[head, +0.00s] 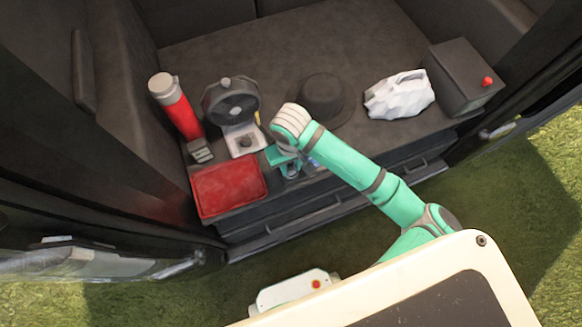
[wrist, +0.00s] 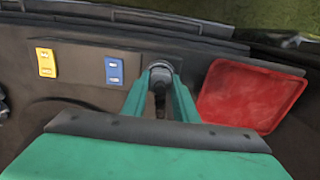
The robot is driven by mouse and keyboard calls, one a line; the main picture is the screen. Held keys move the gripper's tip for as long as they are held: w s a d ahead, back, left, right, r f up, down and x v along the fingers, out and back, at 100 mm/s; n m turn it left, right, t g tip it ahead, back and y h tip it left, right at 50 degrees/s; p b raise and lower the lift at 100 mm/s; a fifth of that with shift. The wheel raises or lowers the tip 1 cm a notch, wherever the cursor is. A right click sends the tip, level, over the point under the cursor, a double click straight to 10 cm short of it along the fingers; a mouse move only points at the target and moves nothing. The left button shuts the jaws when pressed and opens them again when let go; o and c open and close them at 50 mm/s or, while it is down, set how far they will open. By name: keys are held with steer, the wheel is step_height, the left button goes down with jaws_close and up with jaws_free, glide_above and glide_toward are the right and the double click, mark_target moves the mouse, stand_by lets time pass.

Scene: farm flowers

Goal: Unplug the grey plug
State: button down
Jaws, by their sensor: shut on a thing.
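The grey plug (wrist: 160,78) shows between the fingertips of my gripper (wrist: 160,88) in the wrist view. The fingers are closed on its sides. A dark rounded shape lies around the plug's far end; I cannot tell whether the plug is seated in a socket there. In the head view my gripper (head: 290,168) points down at the front part of the dark cargo floor, just right of the red tray, and the plug is hidden by the arm.
A red tray (head: 229,187) lies close beside my gripper. Yellow (wrist: 46,62) and blue (wrist: 114,70) rectangular pieces sit left of the plug.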

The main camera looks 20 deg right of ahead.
mark_target(292, 165)
steer(key=shift+r, duration=0.15)
steer(key=shift+r, duration=0.75)
steer(key=shift+w+r, duration=0.15)
steer(key=shift+r, duration=0.65)
steer(key=shift+d+r, duration=0.2)
steer(key=shift+r, duration=0.1)
steer(key=shift+a+r, duration=0.3)
steer(key=shift+r, duration=0.15)
steer(key=shift+s+d+r, duration=0.15)
steer(key=shift+s+r, duration=0.05)
steer(key=shift+r, duration=0.35)
